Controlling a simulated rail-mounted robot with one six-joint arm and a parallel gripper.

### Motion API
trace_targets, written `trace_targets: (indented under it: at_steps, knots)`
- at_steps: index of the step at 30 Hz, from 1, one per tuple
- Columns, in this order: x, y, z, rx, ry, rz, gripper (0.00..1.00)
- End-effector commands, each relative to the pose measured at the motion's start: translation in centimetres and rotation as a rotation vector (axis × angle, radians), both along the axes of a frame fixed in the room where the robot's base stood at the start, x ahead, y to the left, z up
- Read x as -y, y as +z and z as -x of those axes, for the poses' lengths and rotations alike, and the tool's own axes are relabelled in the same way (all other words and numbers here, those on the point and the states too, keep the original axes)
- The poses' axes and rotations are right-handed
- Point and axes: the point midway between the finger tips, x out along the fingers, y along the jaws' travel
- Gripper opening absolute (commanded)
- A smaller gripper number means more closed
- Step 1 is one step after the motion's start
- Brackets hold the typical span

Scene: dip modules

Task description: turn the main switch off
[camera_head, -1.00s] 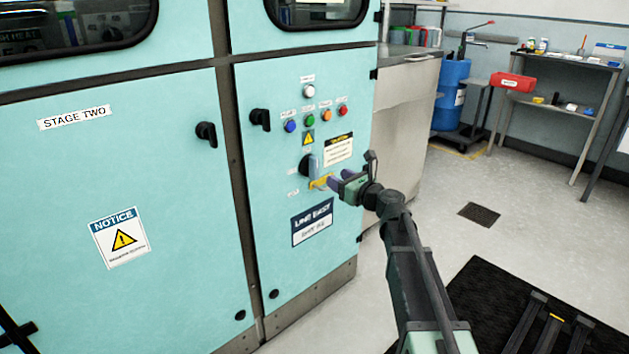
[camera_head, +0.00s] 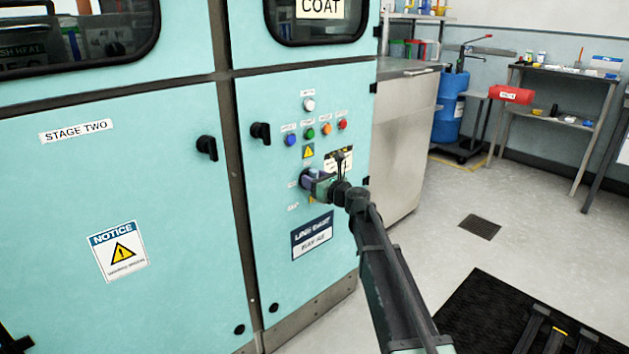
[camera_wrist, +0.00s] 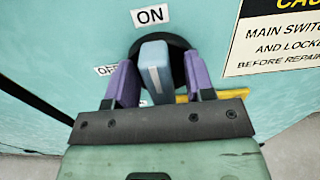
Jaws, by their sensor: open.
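The main switch is a grey-blue handle (camera_wrist: 156,68) with a white line, on a black round base (camera_wrist: 178,50) on the teal cabinet door. The handle stands nearly upright, its line towards the ON label (camera_wrist: 150,15); the OFF label (camera_wrist: 106,69) is at its left, partly hidden. My gripper (camera_wrist: 158,74) is open, one purple finger on each side of the handle, with small gaps visible. In the head view my gripper (camera_head: 309,181) is at the door and hides most of the switch.
A caution sign (camera_wrist: 275,40) is at the right. Coloured buttons (camera_head: 310,132) sit above on the door, and a black door handle (camera_head: 261,132) is at upper left.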

Motion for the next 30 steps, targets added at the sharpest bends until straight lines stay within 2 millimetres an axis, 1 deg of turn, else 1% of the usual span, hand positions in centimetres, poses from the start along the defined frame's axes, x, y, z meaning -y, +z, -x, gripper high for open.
trace_targets:
  at_steps: [1, 2, 10, 20, 26, 30]
  knots:
    - [0.01, 0.0, 0.02, 0.0, 0.0, 0.0, 0.46]
    - [0.01, 0.0, 0.02, 0.0, 0.0, 0.0, 0.41]
    - [0.03, 0.0, 0.02, 0.0, 0.0, 0.0, 0.0]
    - [0.02, -0.01, 0.05, 0.025, 0.001, 0.029, 0.0]
    - [-0.05, -0.02, 0.11, 0.088, 0.001, 0.104, 0.0]
    - [-0.11, -0.04, 0.16, 0.157, 0.001, 0.185, 0.0]
